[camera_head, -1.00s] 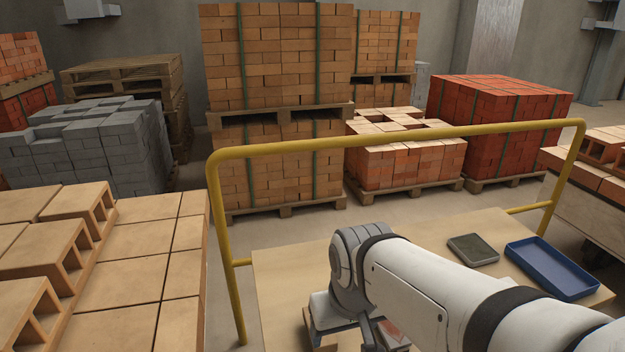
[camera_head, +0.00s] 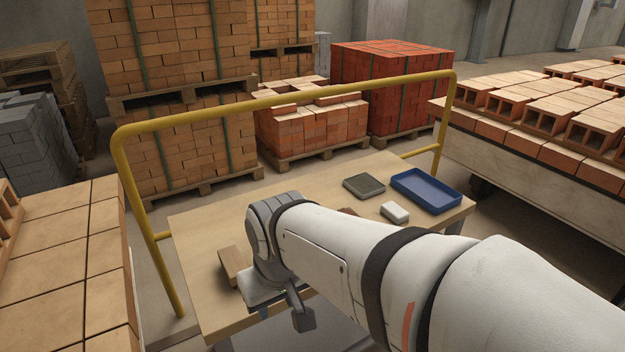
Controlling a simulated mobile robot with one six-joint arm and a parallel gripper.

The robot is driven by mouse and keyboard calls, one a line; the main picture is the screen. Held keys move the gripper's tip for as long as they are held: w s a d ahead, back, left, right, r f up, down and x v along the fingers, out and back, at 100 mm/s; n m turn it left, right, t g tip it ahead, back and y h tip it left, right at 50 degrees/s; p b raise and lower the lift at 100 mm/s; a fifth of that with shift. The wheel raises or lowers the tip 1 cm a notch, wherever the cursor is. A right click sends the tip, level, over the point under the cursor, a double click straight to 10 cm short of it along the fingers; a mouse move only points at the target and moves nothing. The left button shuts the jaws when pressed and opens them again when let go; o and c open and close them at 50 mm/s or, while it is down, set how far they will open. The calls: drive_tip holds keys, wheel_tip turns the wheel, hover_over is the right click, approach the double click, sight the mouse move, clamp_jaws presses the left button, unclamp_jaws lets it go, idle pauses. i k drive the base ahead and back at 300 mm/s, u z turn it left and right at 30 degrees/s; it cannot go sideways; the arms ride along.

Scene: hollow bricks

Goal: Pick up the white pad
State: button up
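The white pad (camera_head: 394,212) is a small white block with rounded edges. It lies on the wooden table (camera_head: 205,235), in front of the blue tray and behind my arm. My gripper (camera_head: 302,312) hangs at the front left of the table, to the left of the pad and apart from it. Part of one dark grey finger shows; the arm and wrist hide the rest, so I cannot tell how far the fingers are apart.
A blue tray (camera_head: 455,200) and a dark grey-green flat tray (camera_head: 364,186) lie at the table's right. A wooden block (camera_head: 234,266) lies by my wrist. A yellow rail (camera_head: 290,104) runs along the table's back. Hollow bricks (camera_head: 552,108) sit on a platform at right.

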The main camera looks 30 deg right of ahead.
sight(397, 214)
drive_tip(key=z, duration=1.35)
drive_tip(key=i, duration=0.55)
drive_tip(key=u, duration=1.1)
drive_tip(key=k, duration=0.75)
drive_tip(key=z, duration=0.6)
